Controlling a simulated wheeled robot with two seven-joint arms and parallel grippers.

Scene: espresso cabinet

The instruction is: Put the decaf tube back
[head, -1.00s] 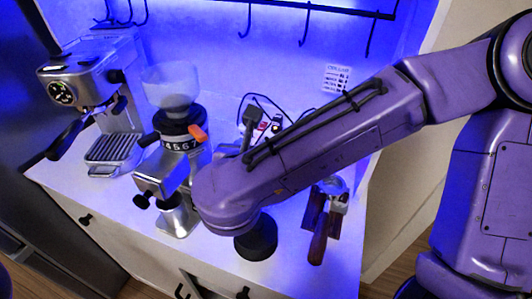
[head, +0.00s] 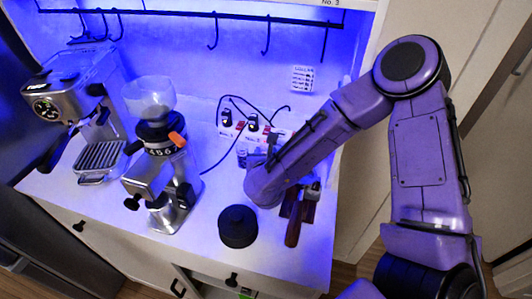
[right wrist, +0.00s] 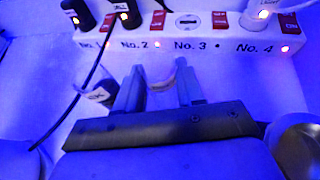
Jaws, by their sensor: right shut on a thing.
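My right gripper (right wrist: 160,84) is near the back of the counter, in front of the power strip. In the head view the right gripper (head: 272,145) is small and mostly hidden behind my purple forearm. No holder for the tube can be made out clearly. My left gripper is not in view.
A power strip (right wrist: 196,44) with red switches and plugged-in cables lies beyond the fingers. A black round thing (head: 238,226), a portafilter with a wooden handle (head: 293,226), a grinder (head: 160,150) and an espresso machine (head: 78,105) stand on the counter.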

